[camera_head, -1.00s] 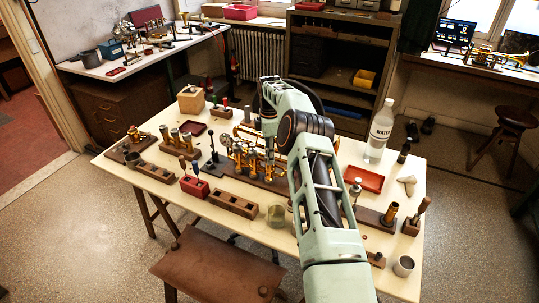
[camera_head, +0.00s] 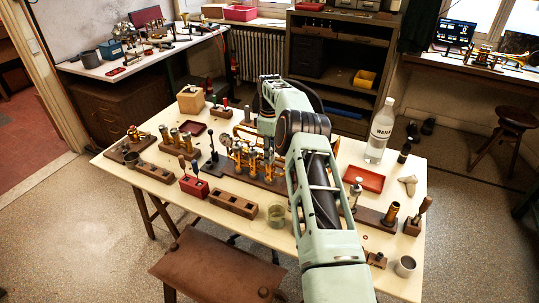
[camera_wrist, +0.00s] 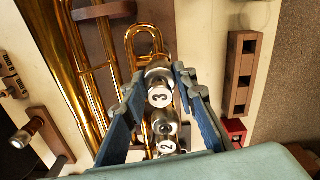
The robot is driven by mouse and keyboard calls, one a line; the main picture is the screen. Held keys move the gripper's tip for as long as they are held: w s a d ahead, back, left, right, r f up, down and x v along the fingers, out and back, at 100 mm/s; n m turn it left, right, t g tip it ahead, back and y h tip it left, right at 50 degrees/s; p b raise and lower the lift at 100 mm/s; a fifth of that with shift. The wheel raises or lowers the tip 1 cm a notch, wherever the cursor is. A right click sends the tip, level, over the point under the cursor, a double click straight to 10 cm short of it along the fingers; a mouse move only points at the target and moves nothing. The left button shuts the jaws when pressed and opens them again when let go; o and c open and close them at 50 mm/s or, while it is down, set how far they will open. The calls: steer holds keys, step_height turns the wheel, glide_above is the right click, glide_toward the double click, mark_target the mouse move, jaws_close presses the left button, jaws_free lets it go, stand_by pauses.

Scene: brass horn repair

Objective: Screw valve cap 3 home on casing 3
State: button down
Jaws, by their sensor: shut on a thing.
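My gripper (camera_wrist: 160,78) is shut on valve cap 3 (camera_wrist: 158,69), a silver cap between its two blue-grey fingertips. The cap is at the top of casing 3, beside a round silver disc marked "3" (camera_wrist: 160,96). Whether it is fully seated on the thread cannot be told. A second silver cap with a dark centre (camera_wrist: 165,123) and a disc marked "2" (camera_wrist: 167,147) lie below it, between my fingers. In the head view the brass valve casings (camera_head: 237,160) stand on a wooden base on the bench, and my arm hides the gripped cap.
Close by on the bench are a wooden block with holes (camera_head: 233,204), a red block with tools (camera_head: 194,187) and a glass jar (camera_head: 277,214). A red tray (camera_head: 364,179) and a water bottle (camera_head: 380,132) stand to the right. Brass tubing (camera_wrist: 88,80) runs left of my gripper.

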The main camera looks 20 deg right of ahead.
steer(key=m, duration=0.5)
stand_by(0.4)
steer(key=shift+m, duration=0.3)
steer(key=m, duration=0.4)
steer(key=shift+m+b, duration=0.3)
steer(key=shift+m, duration=0.4)
steer(key=c, duration=1.5)
jaws_free()
